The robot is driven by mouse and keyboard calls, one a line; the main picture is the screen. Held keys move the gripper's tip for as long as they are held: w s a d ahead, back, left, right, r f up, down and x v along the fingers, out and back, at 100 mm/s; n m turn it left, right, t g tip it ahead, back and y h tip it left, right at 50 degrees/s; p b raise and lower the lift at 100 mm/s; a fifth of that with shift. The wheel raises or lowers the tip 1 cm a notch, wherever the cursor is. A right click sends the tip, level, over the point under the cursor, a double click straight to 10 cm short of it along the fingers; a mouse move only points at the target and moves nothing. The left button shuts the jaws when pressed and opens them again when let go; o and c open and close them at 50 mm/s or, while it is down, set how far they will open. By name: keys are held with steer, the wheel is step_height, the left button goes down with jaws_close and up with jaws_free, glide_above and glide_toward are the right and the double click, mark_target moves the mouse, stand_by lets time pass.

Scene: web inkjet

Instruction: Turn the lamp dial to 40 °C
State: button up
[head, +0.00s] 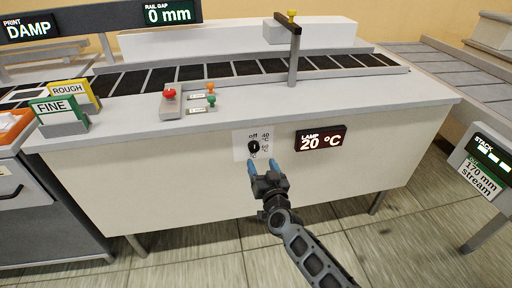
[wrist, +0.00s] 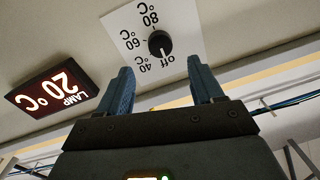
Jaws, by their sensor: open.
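The lamp dial is a round black knob (head: 254,147) on a white plate on the bench's front panel. Its plate is marked off, 40, 60 and 80 °C. In the wrist view, where the lettering appears upside down, the dial (wrist: 160,43) shows a light pointer mark towards "off". The lamp display (head: 320,138) right of the dial reads 20 °C; it also shows in the wrist view (wrist: 52,90). My gripper (head: 263,165) is open and empty, its blue fingers just below and in front of the dial. In the wrist view, the fingertips (wrist: 163,68) are apart from the knob.
On the bench top are a control box with a red knob (head: 170,95), green and orange knobs (head: 211,99), and a post with an overhanging arm (head: 293,55). FINE and ROUGH signs (head: 60,108) stand at left. The panel around the dial is flat and clear.

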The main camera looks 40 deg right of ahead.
mark_target(255, 149)
steer(key=b+x, duration=0.2)
steer(key=x, duration=0.5)
steer(key=shift+w, duration=0.15)
steer(key=shift+c, duration=0.3)
steer(key=c, duration=1)
steer(key=shift+b, duration=0.3)
steer(key=shift+m, duration=0.3)
steer(key=m+b, duration=0.1)
steer(key=m, duration=0.4)
steer(key=shift+f+m+b, duration=0.15)
steer(key=shift+m+b, duration=0.15)
steer(key=shift+b, duration=0.1)
steer(key=m+b, duration=0.1)
steer(key=m, duration=0.4)
steer(key=shift+m+h, duration=0.3)
steer(key=shift+m, duration=0.1)
